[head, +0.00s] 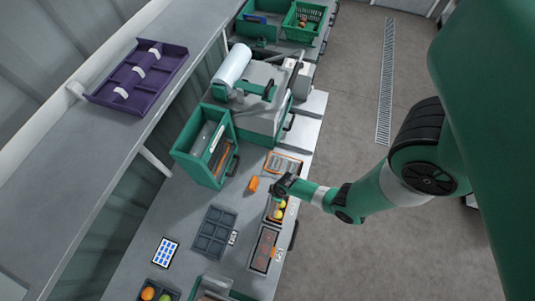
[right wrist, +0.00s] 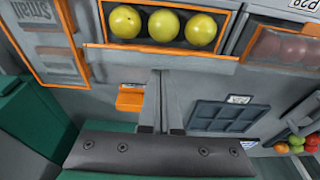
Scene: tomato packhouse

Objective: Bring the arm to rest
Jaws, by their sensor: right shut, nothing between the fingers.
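My right arm reaches in from the right in the head view, and its dark gripper (head: 282,186) is over the right side of the bench. In the right wrist view the right gripper's two fingers (right wrist: 161,128) are together, shut with nothing between them. Beyond them is an orange-edged tray (right wrist: 160,46) with three yellow-green tomatoes (right wrist: 162,26) in a row. The tray is partly hidden by my gripper in the head view. My left gripper is in neither view.
An orange block (head: 253,184) lies beside the gripper. A grey compartment tray (head: 214,234), a blue-dotted card (head: 165,252) and a green bin (head: 206,147) are on the bench. A purple tray (head: 138,76) lies on the shelf at left. The floor (head: 350,100) at right is clear.

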